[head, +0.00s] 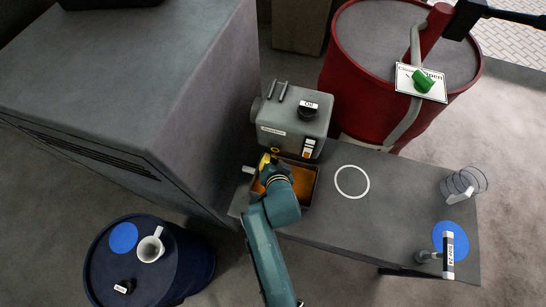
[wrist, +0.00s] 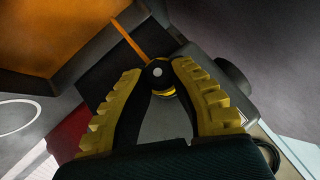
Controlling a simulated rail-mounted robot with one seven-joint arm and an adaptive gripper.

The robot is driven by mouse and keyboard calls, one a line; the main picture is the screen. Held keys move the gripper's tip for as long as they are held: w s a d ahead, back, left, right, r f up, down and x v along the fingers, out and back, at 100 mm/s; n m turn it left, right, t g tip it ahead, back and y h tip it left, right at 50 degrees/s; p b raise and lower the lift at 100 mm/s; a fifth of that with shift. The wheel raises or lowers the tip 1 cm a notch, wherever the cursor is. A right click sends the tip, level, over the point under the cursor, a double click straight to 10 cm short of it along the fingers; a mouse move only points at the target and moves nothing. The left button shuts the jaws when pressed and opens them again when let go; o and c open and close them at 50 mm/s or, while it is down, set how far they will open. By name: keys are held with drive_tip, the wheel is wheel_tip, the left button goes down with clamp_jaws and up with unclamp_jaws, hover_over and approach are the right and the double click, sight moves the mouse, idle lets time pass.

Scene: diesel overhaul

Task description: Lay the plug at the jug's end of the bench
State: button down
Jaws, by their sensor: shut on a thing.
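My gripper (head: 268,160) is low at the front of the grey box labelled with "Oil" (head: 296,112), over a tray (head: 317,184) of orange liquid. In the wrist view its yellow-padded fingers (wrist: 160,88) are shut on a small dark round piece with a pale dot, which I take as the plug (wrist: 158,70). An orange streak (wrist: 130,42) runs near it; I cannot tell whether the plug is clear of the box. The bench (head: 400,185) runs right from the box. A clear ringed vessel, possibly the jug (head: 464,182), stands at its right end.
A white ring (head: 352,181) marks bare bench top. A "Size 24" tool (head: 448,256) lies by a blue disc (head: 451,238) at the right end. A red drum (head: 365,115) stands behind. A dark blue drum (head: 165,285) holding a white mug-like vessel (head: 150,246) stands lower left.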

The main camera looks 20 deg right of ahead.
drive_tip(key=shift+s+a+p, duration=0.55)
drive_tip(key=shift+s+a, duration=0.35)
drive_tip(key=shift+s, duration=0.1)
drive_tip(key=s+a, duration=0.9)
drive_tip(key=s, duration=0.1)
drive_tip(key=shift+s+p, duration=0.3)
drive_tip(key=shift+s, duration=0.05)
